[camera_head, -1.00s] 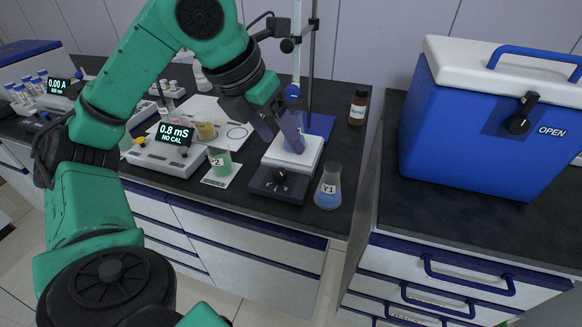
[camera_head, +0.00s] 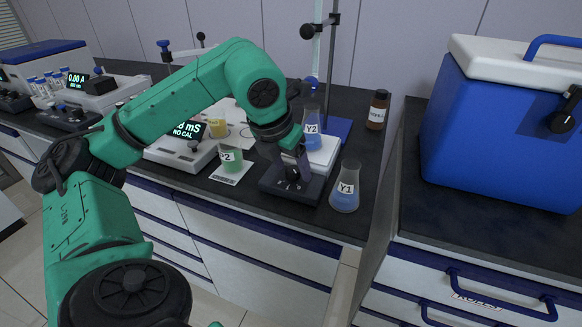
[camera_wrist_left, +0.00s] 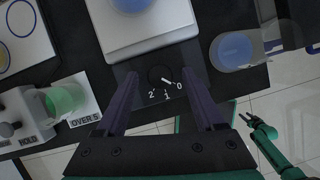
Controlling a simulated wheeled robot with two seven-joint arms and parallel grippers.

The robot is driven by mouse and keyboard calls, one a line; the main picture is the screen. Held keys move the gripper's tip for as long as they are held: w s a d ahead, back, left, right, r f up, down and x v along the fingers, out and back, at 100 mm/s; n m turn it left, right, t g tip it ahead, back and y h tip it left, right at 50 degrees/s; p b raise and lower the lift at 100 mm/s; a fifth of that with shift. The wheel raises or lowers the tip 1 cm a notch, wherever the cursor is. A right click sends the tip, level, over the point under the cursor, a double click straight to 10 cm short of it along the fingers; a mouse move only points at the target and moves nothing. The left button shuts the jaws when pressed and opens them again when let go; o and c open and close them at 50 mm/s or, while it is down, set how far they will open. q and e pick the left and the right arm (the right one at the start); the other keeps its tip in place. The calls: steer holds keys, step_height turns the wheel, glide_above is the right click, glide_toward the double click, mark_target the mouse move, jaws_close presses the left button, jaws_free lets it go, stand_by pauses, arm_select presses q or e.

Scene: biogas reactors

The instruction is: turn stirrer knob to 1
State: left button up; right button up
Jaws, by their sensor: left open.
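The stirrer (camera_head: 314,190) has a dark base and a white top plate. Its dark knob (camera_wrist_left: 160,75) is on the front face, with a white pointer mark directed toward the 0 of the scale 2, 1, 0. My left gripper (camera_head: 296,176) is over the stirrer's front and partly hides the knob in the head view. In the left wrist view its fingers (camera_wrist_left: 163,88) are open, one on each side of the knob and apart from it. Flask Y2 (camera_head: 312,130) with blue liquid stands on the plate. Part of my right gripper (camera_wrist_left: 262,130) shows small at the lower right.
Flask Y1 (camera_head: 345,188) stands close to the right of the stirrer. A green beaker (camera_head: 231,158) on a white card and a conductivity meter (camera_head: 185,148) are to the left. A stand rod (camera_head: 328,70) rises behind. A blue cooler (camera_head: 490,135) is on the right counter.

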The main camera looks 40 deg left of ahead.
arm_select(q)
jaws_close()
